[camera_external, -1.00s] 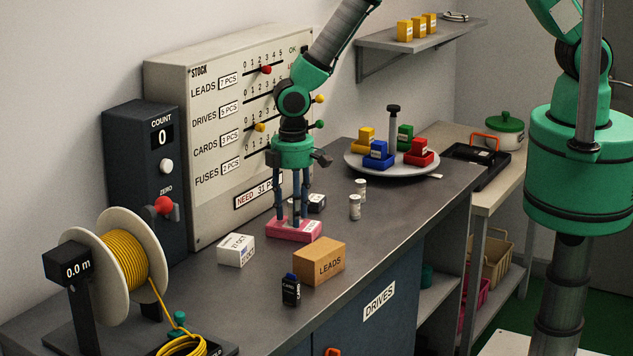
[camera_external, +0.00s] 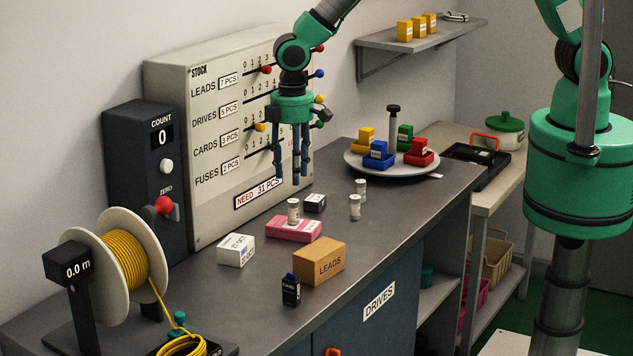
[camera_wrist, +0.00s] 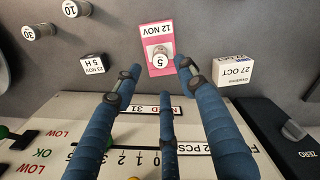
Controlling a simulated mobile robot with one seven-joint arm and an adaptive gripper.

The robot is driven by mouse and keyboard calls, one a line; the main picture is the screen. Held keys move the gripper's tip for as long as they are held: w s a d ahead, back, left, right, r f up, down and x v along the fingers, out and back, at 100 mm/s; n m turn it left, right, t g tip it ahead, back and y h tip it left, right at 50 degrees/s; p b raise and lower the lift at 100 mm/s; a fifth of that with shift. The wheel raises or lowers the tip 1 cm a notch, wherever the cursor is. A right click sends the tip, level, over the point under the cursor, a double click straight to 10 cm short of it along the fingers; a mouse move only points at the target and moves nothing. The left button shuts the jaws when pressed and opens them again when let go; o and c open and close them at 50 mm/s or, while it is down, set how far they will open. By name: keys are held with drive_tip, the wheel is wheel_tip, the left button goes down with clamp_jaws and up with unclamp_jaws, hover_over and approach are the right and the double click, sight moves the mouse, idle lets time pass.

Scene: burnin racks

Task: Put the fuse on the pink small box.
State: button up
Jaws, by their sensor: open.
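A small white cylindrical fuse (camera_external: 293,210) stands upright on top of the pink small box (camera_external: 309,228) on the bench. In the wrist view the fuse (camera_wrist: 160,60) shows its end marked 5, and it rests on the pink box (camera_wrist: 157,35) labelled 12 NOV. My gripper (camera_external: 291,180) is open and empty, above the pink box and apart from the fuse. In the wrist view its fingers (camera_wrist: 150,80) are spread. Two other fuses (camera_external: 355,207) (camera_external: 361,188) stand on the bench to the right.
A white box (camera_external: 236,250), a dark box with a white label (camera_external: 315,203), a brown LEADS box (camera_external: 319,263) and a small black item (camera_external: 291,290) surround the pink box. The stock panel (camera_external: 215,150) stands close behind. A round tray (camera_external: 372,168) holds coloured bins to the right.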

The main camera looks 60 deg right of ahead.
drive_tip(key=shift+r, duration=0.7)
idle(0.5)
